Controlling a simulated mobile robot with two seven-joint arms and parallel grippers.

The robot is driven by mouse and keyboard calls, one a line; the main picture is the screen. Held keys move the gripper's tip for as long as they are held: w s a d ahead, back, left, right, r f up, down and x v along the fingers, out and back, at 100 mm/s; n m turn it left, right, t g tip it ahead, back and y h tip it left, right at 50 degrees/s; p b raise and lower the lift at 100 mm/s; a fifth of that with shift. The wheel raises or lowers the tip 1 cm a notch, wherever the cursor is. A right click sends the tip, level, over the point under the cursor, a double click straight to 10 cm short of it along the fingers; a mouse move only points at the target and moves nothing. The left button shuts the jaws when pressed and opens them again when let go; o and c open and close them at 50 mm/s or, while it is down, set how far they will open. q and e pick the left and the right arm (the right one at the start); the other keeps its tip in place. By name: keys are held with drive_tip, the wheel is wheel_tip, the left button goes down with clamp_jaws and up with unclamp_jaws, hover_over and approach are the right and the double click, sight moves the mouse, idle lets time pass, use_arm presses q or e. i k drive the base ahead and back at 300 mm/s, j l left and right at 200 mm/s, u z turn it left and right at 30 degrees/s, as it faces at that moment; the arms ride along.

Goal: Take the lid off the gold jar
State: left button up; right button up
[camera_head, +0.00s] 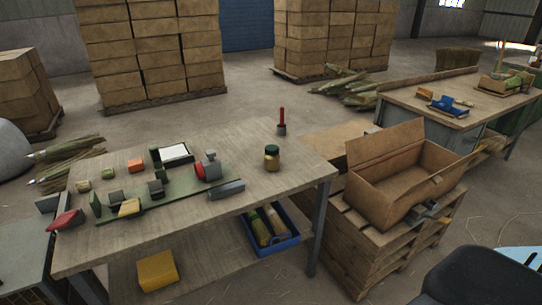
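A red-handled tool (282,120) stands upright behind the jar. A green-based device with a grey and red part (205,169) and several small blocks occupy the bench's left side. An open cardboard box (400,190) sits on pallets at right. Bench surface around the jar is clear.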

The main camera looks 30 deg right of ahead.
sight(272, 163)
drive_tip(key=i+l+z, duration=0.3)
drive_tip(key=l, duration=0.3)
drive_tip(key=i+l+z, duration=0.3)
drive_tip(key=i+l, duration=0.15)
drive_tip(key=i, duration=0.15)
